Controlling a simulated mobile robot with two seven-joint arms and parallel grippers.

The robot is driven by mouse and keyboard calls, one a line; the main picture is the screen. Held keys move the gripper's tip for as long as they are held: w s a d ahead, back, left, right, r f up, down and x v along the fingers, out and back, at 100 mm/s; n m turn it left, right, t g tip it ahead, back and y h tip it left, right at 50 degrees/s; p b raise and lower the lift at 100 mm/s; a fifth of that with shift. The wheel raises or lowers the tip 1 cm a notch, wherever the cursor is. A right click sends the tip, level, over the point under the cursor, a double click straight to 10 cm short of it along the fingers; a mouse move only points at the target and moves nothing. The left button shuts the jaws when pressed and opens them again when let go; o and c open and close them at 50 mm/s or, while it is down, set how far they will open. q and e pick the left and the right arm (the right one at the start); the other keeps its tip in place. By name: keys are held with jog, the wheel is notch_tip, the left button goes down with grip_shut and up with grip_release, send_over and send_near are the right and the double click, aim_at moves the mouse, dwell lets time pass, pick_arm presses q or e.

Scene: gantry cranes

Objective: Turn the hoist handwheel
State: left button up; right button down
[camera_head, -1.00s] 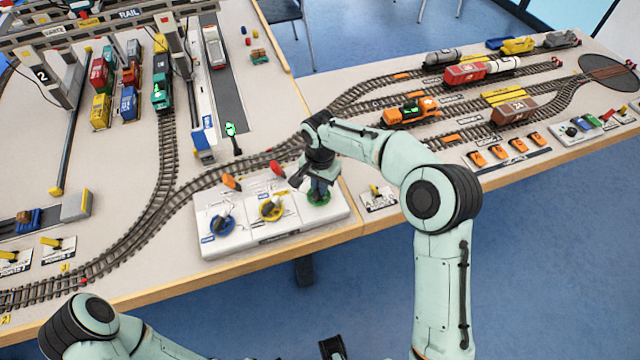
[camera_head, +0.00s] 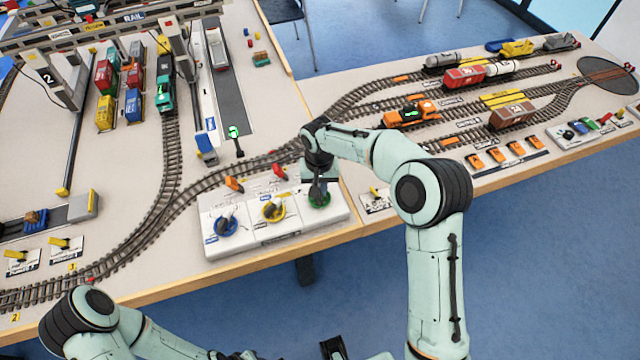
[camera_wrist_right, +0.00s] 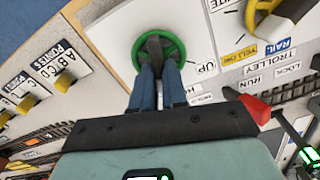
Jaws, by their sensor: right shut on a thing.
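The green handwheel (camera_head: 319,198) sits at the right end of the white control panel (camera_head: 240,247). It also shows in the right wrist view (camera_wrist_right: 178,24), with the word UP printed beside it. My right gripper (camera_wrist_right: 156,65) points at the wheel, its two blue fingers shut on the dark grip across the wheel's middle. In the head view my right gripper (camera_head: 318,188) hides part of the wheel.
A yellow wheel (camera_head: 273,212) and a blue wheel (camera_head: 226,227) with dark grips lie left on the same panel. Red (camera_head: 279,172) and orange (camera_head: 234,184) levers stand behind it. Tracks with an orange locomotive (camera_head: 408,114) and a small yellow-lever panel (camera_head: 376,200) are nearby.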

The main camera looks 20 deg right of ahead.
pick_arm(q)
jog(key=shift+w+r+p, duration=0.3)
jog(key=shift+r+p, duration=0.15)
jog(key=shift+r, duration=0.2)
pick_arm(e)
jog(key=shift+a+n, duration=0.1)
jog(key=shift+n, duration=1.5)
jog(key=c, duration=1.2)
grip_release()
jog(key=shift+o, duration=0.2)
pick_arm(q)
jog(key=shift+w+r+p, duration=0.45)
jog(key=shift+r+p, duration=0.2)
jog(key=shift+r, duration=0.15)
pick_arm(e)
notch_tip(320, 180, up, 13)
jog(key=shift+r, duration=0.2)
